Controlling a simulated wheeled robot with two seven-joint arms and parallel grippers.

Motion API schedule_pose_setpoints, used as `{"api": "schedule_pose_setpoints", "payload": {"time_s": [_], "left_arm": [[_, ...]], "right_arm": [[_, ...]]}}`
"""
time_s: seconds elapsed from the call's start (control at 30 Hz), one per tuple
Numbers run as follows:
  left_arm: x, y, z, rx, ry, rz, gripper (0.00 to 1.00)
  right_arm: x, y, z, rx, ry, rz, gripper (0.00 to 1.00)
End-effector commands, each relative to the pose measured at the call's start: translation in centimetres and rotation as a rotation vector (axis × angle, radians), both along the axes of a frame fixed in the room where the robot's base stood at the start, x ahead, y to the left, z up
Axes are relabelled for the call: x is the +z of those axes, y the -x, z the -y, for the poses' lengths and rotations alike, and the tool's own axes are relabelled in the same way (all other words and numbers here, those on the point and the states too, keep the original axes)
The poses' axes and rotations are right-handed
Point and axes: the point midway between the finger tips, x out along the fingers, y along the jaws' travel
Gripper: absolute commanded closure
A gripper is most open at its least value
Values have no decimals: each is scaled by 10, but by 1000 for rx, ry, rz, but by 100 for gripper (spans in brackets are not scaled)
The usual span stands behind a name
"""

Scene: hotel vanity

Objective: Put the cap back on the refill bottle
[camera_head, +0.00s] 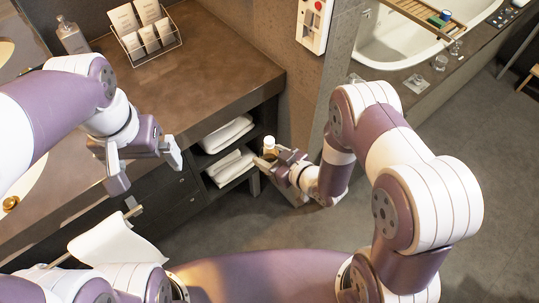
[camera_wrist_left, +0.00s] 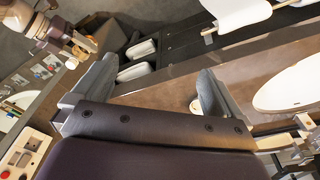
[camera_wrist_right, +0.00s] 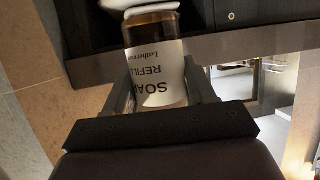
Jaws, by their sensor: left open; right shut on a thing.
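The refill bottle (camera_wrist_right: 155,70) is brown with a white label reading "SOAP REFILL" and has a pale top. In the head view the bottle (camera_head: 270,144) stands roughly upright in my right gripper (camera_head: 280,162). My left gripper (camera_head: 145,171) is open and empty above the counter's front edge. A small pale round thing (camera_wrist_left: 195,105), perhaps the cap, shows beside one finger of my left gripper (camera_wrist_left: 157,75) in the left wrist view. I cannot tell for sure; in the head view it is hidden.
The brown counter (camera_head: 215,65) carries a wire rack (camera_head: 148,38) of cards and a clear bottle (camera_head: 72,38) at the back. Folded towels (camera_head: 228,135) lie on shelves below. A white cloth (camera_head: 115,245) hangs on a rail in front. A bathtub (camera_head: 400,40) is at the right.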

Motion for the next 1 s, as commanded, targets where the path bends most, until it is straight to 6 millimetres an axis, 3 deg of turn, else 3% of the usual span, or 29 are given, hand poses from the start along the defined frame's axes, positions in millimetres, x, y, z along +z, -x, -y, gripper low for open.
{"api": "schedule_pose_setpoints", "payload": {"time_s": [0.2, 0.27, 0.4, 0.5, 0.63, 1.0], "left_arm": [[-7, 1, 0, 0, -1, -29, 0], [-27, 8, 0, 0, -2, -103, 0], [-95, 11, 0, 0, -4, -161, 0], [-119, 4, 0, 0, -2, -101, 0], [-119, -12, 1, 0, 0, -9, 0], [-118, -14, 1, 0, 0, 0, 0]], "right_arm": [[0, 0, 0, 0, -1, 1, 100], [0, 0, 0, 0, -1, 1, 100], [0, 0, 0, 0, -1, 1, 100], [0, 0, 0, 0, -1, 1, 100], [0, 0, 0, 0, -1, 1, 100], [0, 0, 0, 0, -1, 1, 100]]}}
